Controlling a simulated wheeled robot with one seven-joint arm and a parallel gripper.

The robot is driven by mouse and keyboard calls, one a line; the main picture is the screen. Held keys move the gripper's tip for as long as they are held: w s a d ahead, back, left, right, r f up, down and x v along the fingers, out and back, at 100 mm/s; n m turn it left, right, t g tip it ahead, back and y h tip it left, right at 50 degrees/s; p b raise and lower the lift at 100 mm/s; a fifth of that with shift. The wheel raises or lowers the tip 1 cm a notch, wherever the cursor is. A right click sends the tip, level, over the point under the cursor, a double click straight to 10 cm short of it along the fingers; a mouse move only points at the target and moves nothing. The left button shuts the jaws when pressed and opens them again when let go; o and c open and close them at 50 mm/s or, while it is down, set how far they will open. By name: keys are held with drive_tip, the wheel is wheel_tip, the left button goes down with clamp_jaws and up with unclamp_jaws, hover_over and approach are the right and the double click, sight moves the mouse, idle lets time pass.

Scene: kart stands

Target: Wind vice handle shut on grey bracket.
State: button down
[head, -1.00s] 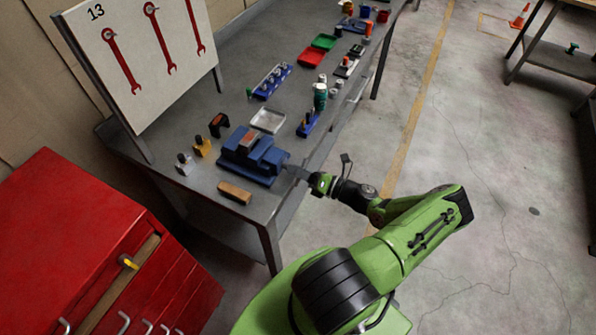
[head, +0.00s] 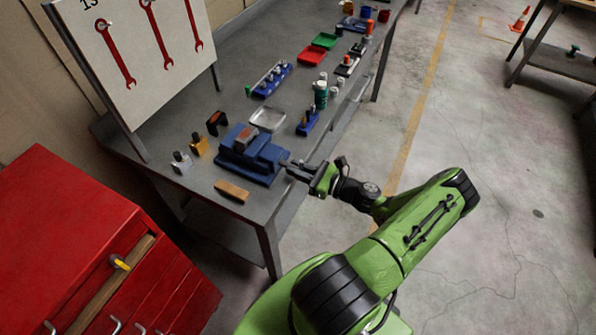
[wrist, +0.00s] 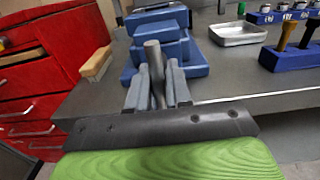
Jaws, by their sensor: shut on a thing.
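The blue vice (head: 262,158) stands on the bench near its front edge; it also shows in the wrist view (wrist: 190,70). Its grey handle (wrist: 153,58) points toward me on the near side. My gripper (head: 288,166) reaches in from the right. In the wrist view my gripper (wrist: 158,88) is shut on the handle, with grey fingers on both sides of it. A brownish piece (head: 245,136) shows at the top of the vice jaws. I cannot make out a grey bracket for certain; the jaw gap is hidden in the wrist view.
A wooden block (head: 231,191) lies left of the vice. A silver tray (head: 267,118) and a blue tool holder (head: 308,123) stand behind it. A red drawer cabinet (head: 80,225) is at lower left.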

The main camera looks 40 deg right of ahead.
drive_tip(key=n+b, duration=0.2)
drive_tip(key=n, duration=0.4)
drive_tip(key=shift+f, duration=0.2)
drive_tip(key=n+b, duration=0.1)
drive_tip(key=n, duration=0.3)
drive_tip(key=shift+r+b, duration=0.15)
drive_tip(key=shift+b, duration=0.2)
drive_tip(key=shift+n, duration=0.5)
drive_tip(key=c, duration=0.9)
unclamp_jaws()
drive_tip(key=shift+o, duration=0.2)
drive_tip(key=v, duration=1.5)
drive_tip(key=shift+s+b, duration=0.35)
drive_tip(key=shift+b, duration=0.1)
drive_tip(key=shift+d+r, duration=0.1)
